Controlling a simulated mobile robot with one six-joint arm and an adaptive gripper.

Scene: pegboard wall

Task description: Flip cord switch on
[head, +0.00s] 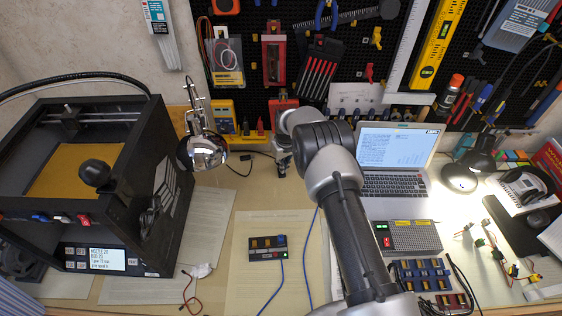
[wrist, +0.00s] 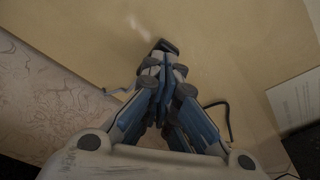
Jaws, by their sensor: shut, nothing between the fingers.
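My gripper (head: 284,165) is at the back of the bench, below the pegboard, pointing down. In the wrist view my gripper (wrist: 162,64) is shut, with its blue and grey fingers together and nothing held. A small dark piece (wrist: 166,45) shows just beyond the fingertips; it looks like the cord switch, but its rocker cannot be made out. Whether the fingertips touch it is unclear. A dark cord (wrist: 226,118) curves out to the right of the fingers. In the head view the gripper and arm hide the switch.
A chrome desk lamp (head: 203,152) stands left of my gripper, with a black cord (head: 246,165) between them. An open laptop (head: 393,160) is to the right. A black box with blue cable (head: 268,247) lies nearer. A black machine (head: 90,190) fills the left.

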